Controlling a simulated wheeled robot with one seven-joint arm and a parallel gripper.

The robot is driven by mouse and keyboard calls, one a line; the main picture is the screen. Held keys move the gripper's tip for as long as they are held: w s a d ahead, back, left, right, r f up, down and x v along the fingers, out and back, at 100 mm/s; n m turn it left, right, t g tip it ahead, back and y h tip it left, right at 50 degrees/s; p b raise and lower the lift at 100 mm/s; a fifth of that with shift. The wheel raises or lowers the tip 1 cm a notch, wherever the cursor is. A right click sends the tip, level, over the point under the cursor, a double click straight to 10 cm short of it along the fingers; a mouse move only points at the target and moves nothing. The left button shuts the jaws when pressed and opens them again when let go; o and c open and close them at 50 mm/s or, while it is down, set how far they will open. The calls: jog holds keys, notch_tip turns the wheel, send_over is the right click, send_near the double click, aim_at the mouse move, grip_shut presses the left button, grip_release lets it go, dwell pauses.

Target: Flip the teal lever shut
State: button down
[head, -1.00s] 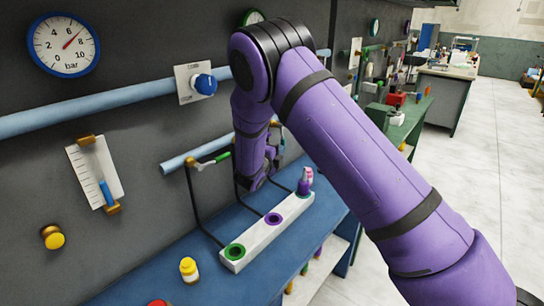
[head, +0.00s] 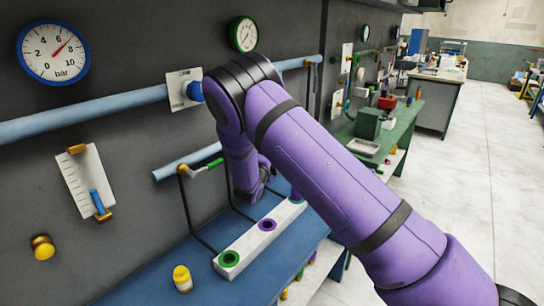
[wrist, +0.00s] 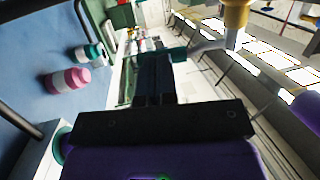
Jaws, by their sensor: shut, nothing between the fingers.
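The teal lever shows in the wrist view as a teal grip (wrist: 178,54) on a silver arm that runs to a brass valve body (wrist: 235,14). My gripper (wrist: 153,62) is shut and empty, its dark fingers overlapping the teal grip in that view. I cannot tell whether they touch it. In the head view my gripper and the teal lever are hidden behind my purple arm.
A green-handled lever (head: 208,168) sits on the blue pipe stub (head: 166,171), left of my arm. A pink bottle (wrist: 68,80) shows in the wrist view.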

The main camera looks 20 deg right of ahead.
jog(key=d+t+h, duration=0.1)
jog(key=w+d+n+t+h, duration=0.1)
jog(key=t, duration=0.1)
jog(key=shift+w+f, duration=0.2)
jog(key=shift+w, duration=0.1)
jog(key=w+d+r+n+t, duration=0.1)
jog(key=w+d+r+t, duration=0.2)
jog(key=d+r, duration=0.2)
jog(key=shift+w+d+n+h, duration=0.15)
jog(key=shift+w+n+h, duration=0.2)
jog(key=shift+n+h, duration=0.05)
jog(key=shift+r, duration=0.2)
dwell(0.6)
jog(key=shift+f, duration=0.1)
jog(key=s+a+f, duration=0.3)
jog(key=s+a, duration=0.6)
jog(key=s, duration=0.3)
jog(key=shift+a+f, duration=0.25)
jog(key=shift+f, duration=0.1)
jog(key=shift+s, duration=0.1)
